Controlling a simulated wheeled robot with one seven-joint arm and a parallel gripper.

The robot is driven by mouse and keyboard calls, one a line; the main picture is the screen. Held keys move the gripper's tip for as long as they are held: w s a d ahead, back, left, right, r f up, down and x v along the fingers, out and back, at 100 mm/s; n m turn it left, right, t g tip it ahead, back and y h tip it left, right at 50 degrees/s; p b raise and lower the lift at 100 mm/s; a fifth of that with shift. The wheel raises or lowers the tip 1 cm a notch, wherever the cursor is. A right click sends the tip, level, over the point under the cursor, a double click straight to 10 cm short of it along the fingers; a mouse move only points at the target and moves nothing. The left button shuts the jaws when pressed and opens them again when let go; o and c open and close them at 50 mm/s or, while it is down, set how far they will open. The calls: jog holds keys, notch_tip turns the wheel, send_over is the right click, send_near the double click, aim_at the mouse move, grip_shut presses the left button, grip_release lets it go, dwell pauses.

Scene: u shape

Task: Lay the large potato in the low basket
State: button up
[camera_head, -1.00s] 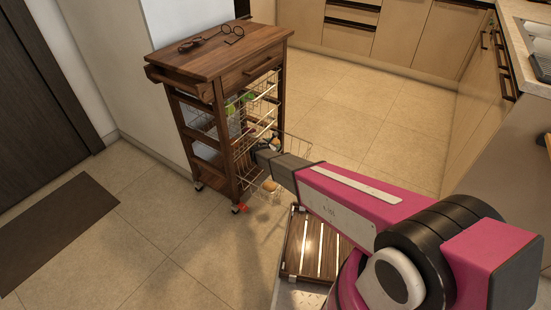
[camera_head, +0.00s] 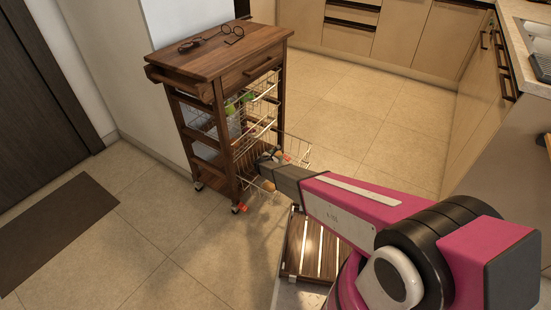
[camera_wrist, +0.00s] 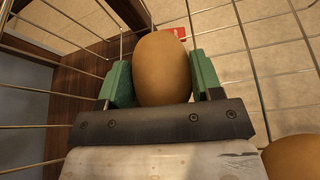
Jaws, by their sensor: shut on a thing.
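My gripper (camera_wrist: 160,84) is shut on a large brown potato (camera_wrist: 161,62), with a green pad on each side of it in the wrist view. Wires of the low basket (camera_wrist: 40,84) surround the potato and fingers; I cannot tell whether the potato touches the basket floor. In the head view my gripper (camera_head: 270,158) is at the pulled-out low wire basket (camera_head: 304,152) of the wooden trolley, and the held potato is hard to make out there. A second brown potato (camera_wrist: 292,158) shows at the lower right of the wrist view.
The wooden trolley (camera_head: 215,58) stands against the white wall, with glasses on top and wire baskets above the low one. A slatted wooden surface (camera_head: 312,246) is below my arm. Tiled floor is free to the left and behind.

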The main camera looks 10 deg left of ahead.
jog(key=shift+f, duration=0.4)
jog(key=o, duration=1)
jog(key=shift+r, duration=0.1)
jog(key=shift+v, duration=3.75)
